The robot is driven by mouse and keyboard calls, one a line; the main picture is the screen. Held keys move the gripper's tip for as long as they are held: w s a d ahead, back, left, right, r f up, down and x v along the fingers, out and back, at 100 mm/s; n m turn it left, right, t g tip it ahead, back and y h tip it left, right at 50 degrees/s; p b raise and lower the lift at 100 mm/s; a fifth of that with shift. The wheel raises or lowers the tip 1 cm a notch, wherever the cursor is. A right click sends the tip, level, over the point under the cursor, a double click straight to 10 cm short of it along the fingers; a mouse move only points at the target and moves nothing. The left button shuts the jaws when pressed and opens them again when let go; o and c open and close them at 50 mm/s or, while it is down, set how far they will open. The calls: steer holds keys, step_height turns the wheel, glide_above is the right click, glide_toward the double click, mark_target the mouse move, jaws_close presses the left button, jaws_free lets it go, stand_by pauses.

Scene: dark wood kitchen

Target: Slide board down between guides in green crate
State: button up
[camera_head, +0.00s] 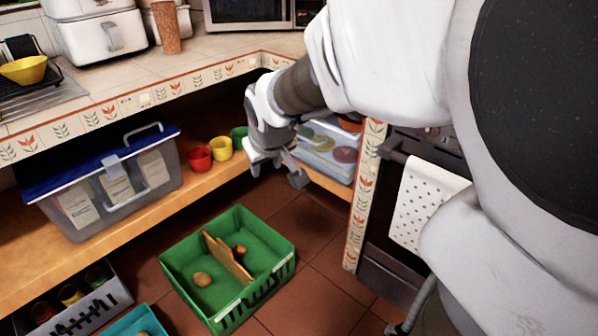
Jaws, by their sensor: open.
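The green crate (186,286) stands on the tiled floor. A thin light-brown board (226,258) stands on edge inside it, crossing the crate and splitting its inside. The board leans a little, and its far end rises highest. I cannot make out the guides or whether the board's ends sit between them. My gripper (277,174) is open and empty, above and behind the crate, well apart from the board.
A blue-lidded clear bin (110,190) and red, yellow and green cups (221,148) stand on the shelf. A grey crate (95,305) and teal crate (138,322) are front left. An oven with a towel (425,205) is right. Floor right of the green crate is clear.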

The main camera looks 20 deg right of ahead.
steer(key=s+a+r, duration=0.1)
steer(key=s+r, duration=0.1)
steer(key=s, duration=0.7)
steer(key=s+a+r+m+g+y, duration=0.1)
steer(key=s+a+r, duration=0.1)
steer(key=s, duration=0.8)
steer(key=shift+s+r, duration=0.1)
